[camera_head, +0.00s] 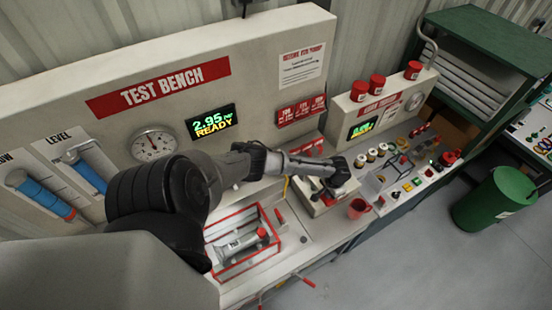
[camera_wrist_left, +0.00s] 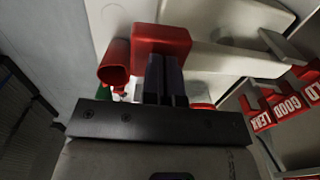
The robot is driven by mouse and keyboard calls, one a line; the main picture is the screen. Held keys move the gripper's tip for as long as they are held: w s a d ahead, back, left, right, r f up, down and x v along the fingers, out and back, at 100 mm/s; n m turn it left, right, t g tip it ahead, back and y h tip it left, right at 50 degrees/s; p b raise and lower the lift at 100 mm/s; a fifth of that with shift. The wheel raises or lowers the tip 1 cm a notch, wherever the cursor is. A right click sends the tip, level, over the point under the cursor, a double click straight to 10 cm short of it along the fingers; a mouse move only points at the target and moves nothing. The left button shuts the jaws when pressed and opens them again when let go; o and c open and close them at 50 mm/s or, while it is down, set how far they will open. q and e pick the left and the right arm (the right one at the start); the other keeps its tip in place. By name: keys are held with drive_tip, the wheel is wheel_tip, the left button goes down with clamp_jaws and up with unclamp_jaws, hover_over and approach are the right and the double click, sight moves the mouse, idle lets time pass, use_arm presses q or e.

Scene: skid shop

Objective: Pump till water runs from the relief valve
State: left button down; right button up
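In the head view my left gripper (camera_head: 338,172) is over the middle of the test bench, above a pale block-like unit (camera_head: 322,204). In the left wrist view its two dark fingers (camera_wrist_left: 166,80) stand close together, in front of the lower edge of a red grip (camera_wrist_left: 160,42) on a pale lever (camera_wrist_left: 225,60). I cannot tell whether the fingers touch the grip. A grey metal valve-like part (camera_head: 240,244) with a red end lies in a red-edged tray (camera_head: 217,272). No running water can be made out. My right gripper is not in view.
The bench display (camera_head: 210,123) reads 2.95 and READY beside a round gauge (camera_head: 153,144). A red mug (camera_head: 358,208) stands close to the gripper at the bench's front. Small parts (camera_head: 400,160) crowd the right end. A green bin (camera_head: 492,200) stands on the floor.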

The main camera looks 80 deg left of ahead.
use_arm(q)
drive_tip(key=shift+f+b, duration=1.2)
drive_tip(key=shift+f, duration=0.8)
drive_tip(key=shift+s+r, duration=0.1)
wheel_tip(320, 180, up, 3)
drive_tip(key=p, duration=0.3)
drive_tip(key=shift+r+p, duration=0.2)
drive_tip(key=shift+p, duration=0.1)
drive_tip(key=shift+r, duration=1.3)
drive_tip(key=shift+f, duration=0.2)
